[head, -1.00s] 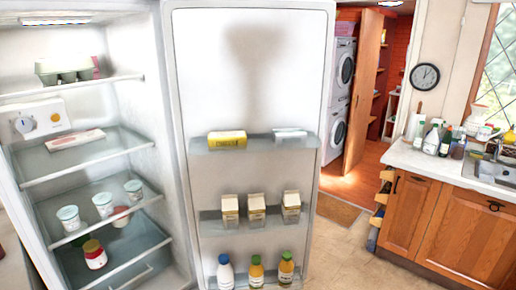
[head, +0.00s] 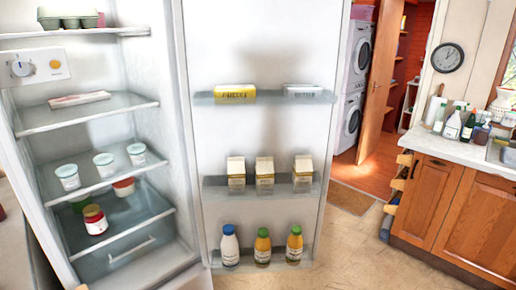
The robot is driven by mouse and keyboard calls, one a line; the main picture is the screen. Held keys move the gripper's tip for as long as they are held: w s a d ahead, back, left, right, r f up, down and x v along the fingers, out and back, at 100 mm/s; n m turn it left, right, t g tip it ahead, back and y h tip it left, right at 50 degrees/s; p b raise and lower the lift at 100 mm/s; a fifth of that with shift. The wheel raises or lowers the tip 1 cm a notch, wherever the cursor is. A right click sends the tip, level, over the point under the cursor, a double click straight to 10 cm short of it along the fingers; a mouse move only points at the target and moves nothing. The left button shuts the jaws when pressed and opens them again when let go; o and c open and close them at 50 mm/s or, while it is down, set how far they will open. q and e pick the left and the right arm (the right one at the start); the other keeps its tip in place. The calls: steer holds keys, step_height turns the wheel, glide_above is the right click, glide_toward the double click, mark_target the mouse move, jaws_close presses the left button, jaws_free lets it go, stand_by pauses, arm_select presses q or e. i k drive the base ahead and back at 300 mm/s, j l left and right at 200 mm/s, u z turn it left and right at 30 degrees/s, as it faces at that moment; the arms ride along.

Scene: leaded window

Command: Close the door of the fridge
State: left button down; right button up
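The fridge (head: 150,200) stands at the left of the head view with its inside showing. Its shelves hold yogurt cups (head: 104,164), a jar (head: 95,219), a flat packet (head: 79,99) and an egg carton (head: 67,17). The fridge door (head: 258,140) stands wide open in the middle, its inner face toward me. The door racks hold a yellow box (head: 235,94), several cartons (head: 265,173) and bottles (head: 263,247). Neither gripper can be made out in the view.
A wooden counter cabinet (head: 458,205) with a sink and bottles stands at the right. Bare tiled floor (head: 350,250) lies between the door and the cabinet. Behind is a doorway with stacked washing machines (head: 352,90) and an open wooden door (head: 383,75).

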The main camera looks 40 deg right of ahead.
mark_target(269, 46)
steer(key=l+u, duration=0.2)
steer(key=l, duration=0.35)
steer(key=l+u, duration=0.2)
steer(key=l, duration=0.4)
steer(key=l+u, duration=0.2)
steer(key=l, duration=0.35)
steer(key=k+l+u, duration=0.2)
steer(key=l, duration=0.35)
steer(key=l+u, duration=0.15)
steer(key=l, duration=0.45)
steer(key=l+u, duration=0.25)
steer(key=l, duration=0.25)
steer(key=l+u, duration=0.25)
steer(key=l, duration=0.25)
steer(key=l+u, duration=0.25)
steer(key=l, duration=0.25)
steer(key=k+l+u, duration=0.25)
steer(key=l, duration=0.2)
steer(key=i+l+u, duration=0.1)
steer(key=l, duration=0.35)
steer(key=i+l+u, duration=0.1)
steer(key=l, duration=0.3)
steer(key=i+l+u, duration=0.15)
steer(key=l, duration=0.3)
steer(key=k, duration=0.35)
